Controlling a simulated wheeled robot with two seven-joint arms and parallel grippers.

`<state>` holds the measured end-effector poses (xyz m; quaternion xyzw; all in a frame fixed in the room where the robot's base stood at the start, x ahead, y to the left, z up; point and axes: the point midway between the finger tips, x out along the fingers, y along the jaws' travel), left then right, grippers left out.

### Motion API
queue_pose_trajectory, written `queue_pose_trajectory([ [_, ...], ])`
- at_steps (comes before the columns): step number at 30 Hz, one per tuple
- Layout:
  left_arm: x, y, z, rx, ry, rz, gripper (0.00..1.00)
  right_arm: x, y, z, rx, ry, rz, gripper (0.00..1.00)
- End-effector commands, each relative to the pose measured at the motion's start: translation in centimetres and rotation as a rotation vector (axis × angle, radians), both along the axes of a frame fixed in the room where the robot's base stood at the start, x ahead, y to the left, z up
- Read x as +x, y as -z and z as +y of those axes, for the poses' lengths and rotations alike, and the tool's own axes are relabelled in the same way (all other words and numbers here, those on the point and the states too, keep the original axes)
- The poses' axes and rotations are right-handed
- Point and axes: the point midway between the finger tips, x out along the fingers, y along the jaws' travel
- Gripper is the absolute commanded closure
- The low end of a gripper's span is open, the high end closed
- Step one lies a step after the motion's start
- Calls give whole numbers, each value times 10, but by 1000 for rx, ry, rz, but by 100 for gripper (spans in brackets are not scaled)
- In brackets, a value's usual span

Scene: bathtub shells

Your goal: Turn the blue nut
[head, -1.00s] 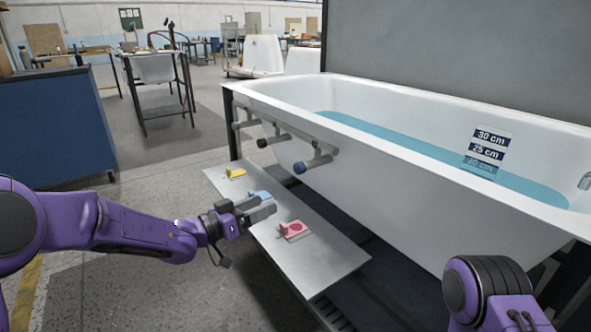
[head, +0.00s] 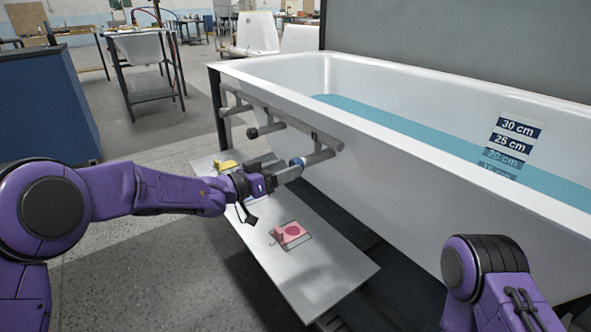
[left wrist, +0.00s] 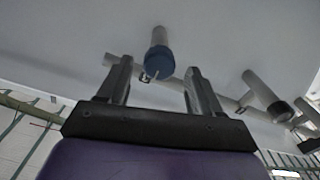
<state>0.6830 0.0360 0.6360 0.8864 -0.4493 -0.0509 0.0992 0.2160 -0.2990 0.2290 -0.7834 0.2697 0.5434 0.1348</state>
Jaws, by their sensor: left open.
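The blue nut (head: 298,162) sits on the end of a grey pipe stub on the tub's outer side. In the head view my left gripper (head: 288,174) partly covers it. In the left wrist view the blue nut (left wrist: 158,62) shows between the two spread fingers, near their tips, with a small metal piece at its lower edge. My left gripper (left wrist: 160,75) is open and holds nothing. I cannot tell whether a finger touches the nut. My right arm shows at the lower right, but its gripper is out of view.
A black-ended stub (head: 252,133) stands on the same pipe to the left. The white tub (head: 420,165) holds blue water. Below, a grey shelf (head: 320,270) carries a pink piece (head: 289,233) and a yellow piece (head: 226,167). A blue cabinet (head: 45,105) stands far left.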

Motion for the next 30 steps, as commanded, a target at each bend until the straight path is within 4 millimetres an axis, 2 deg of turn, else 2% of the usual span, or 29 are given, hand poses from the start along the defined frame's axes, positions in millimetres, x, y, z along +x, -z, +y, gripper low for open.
queue_pose_trajectory([
  [3,12,3,-18,0,2,0,35,-1,8,0,1,1,1,100],
  [6,18,1,-26,0,2,0,35,-1,9,1,1,1,1,100],
  [15,20,-1,-31,-2,3,1,35,-1,9,1,2,1,1,100],
  [20,20,-1,-31,-2,4,1,87,-1,9,1,2,1,1,100],
  [21,20,0,-31,-2,4,1,91,-1,9,1,2,1,1,100],
  [30,20,-1,-31,17,4,-23,91,-1,8,1,2,1,0,100],
])
